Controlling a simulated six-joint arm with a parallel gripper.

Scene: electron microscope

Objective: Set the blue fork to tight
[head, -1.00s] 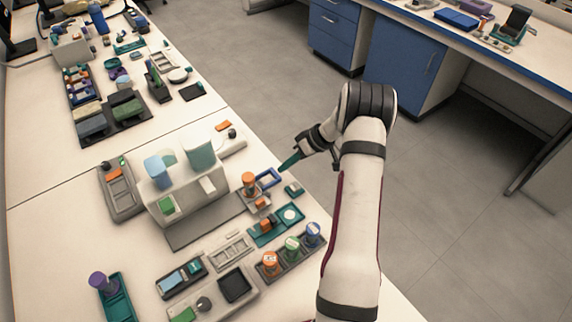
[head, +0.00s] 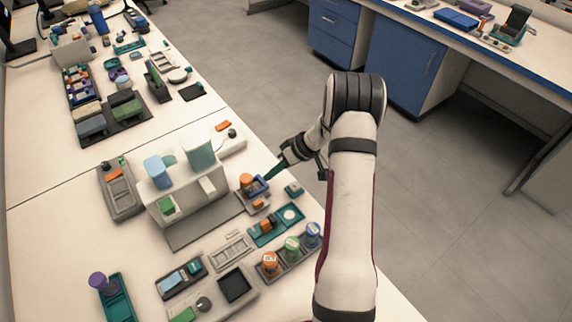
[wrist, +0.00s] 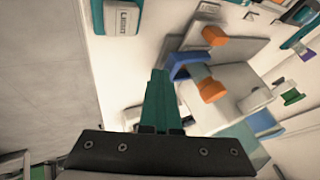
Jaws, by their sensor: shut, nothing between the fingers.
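The blue fork (head: 258,188) sits on the table side of the microscope, close against an orange-topped post (head: 246,180). In the wrist view the blue fork (wrist: 186,64) lies just ahead of my fingertips, with an orange block (wrist: 212,91) and an orange cap (wrist: 214,35) beside it. My gripper (head: 268,178) is shut, its teal fingers together and empty, at the fork's right side. The fingers (wrist: 158,74) look to be touching or very near the fork; I cannot tell which. The post partly hides the fork in the head view.
The pale microscope body (head: 185,190) stands left of the fork. A teal tray (head: 276,226) and a rack of several capped jars (head: 291,250) are in front. A small teal box (head: 294,189) lies to the right, near the table edge.

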